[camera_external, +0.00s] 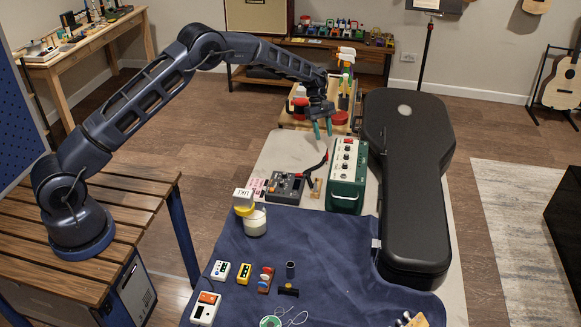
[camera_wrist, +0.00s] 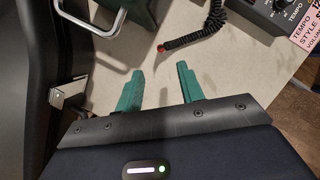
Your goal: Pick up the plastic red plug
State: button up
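A small red plug tip (camera_wrist: 161,48) shows in the wrist view at the end of a black coiled cable (camera_wrist: 190,38), lying on the pale tabletop. My gripper (camera_wrist: 160,71) is open and empty, with its two teal fingers apart. The plug tip lies just beyond the fingertips, roughly in line with the gap between them, and is not between the fingers. In the external view my gripper (camera_external: 323,129) points down above the table, and the dark cable (camera_external: 315,169) lies below it. The plug tip is too small to make out clearly there.
A green-and-white amplifier box (camera_external: 347,175) and a black guitar case (camera_external: 407,180) stand to the right of the cable. A black pedal (camera_external: 284,188) sits to its left, with a pink card (camera_wrist: 303,28) beside it. The tabletop (camera_external: 287,150) is clear behind the pedal.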

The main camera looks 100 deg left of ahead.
aim_at(327, 160)
jog(key=x, duration=1)
jog(key=shift+d+f, duration=0.15)
jog(key=shift+f, duration=0.2)
jog(key=shift+c, duration=0.5)
grip_shut()
